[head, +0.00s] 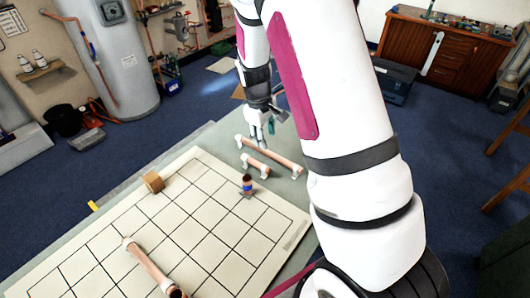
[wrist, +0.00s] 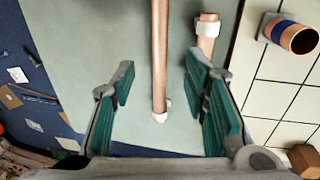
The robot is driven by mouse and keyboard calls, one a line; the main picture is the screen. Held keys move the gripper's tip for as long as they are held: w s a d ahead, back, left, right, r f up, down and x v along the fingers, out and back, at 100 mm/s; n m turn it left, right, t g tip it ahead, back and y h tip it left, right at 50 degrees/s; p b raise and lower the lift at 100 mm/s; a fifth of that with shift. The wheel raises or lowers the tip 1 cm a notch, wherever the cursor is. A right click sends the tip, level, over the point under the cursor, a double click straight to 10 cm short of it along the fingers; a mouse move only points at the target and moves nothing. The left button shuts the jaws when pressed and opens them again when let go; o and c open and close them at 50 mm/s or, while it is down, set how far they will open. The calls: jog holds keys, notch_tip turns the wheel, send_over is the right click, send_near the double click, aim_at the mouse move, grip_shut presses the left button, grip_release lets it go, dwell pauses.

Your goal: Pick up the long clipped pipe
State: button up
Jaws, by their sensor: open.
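The long clipped pipe (head: 272,154) is a copper tube with white clips at its ends, lying on the grey-green table top beyond the gridded board. My gripper (head: 260,138) is over its left half, pointing down. In the wrist view the long pipe (wrist: 160,55) runs between my open gripper's (wrist: 160,80) teal-padded fingers, with a white clip near its lower end. The fingers stand apart from it on both sides. I cannot tell whether the fingertips are level with the pipe or above it. The pipe's upper end is out of the wrist view.
A shorter clipped pipe (head: 256,165) lies close beside the long one, near my right finger in the wrist view (wrist: 206,42). The gridded board (head: 205,215) holds a blue-banded copper fitting (head: 247,184), a brown block (head: 153,182) and another copper pipe (head: 150,265).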

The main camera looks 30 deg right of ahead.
aim_at(268, 151)
jog(key=f, duration=0.3)
jog(key=d+f, duration=0.1)
jog(key=f, duration=0.2)
jog(key=w+f, duration=0.1)
jog(key=f, duration=0.2)
jog(key=shift+d+f+p, duration=0.3)
jog(key=shift+d+f, duration=0.05)
grip_shut()
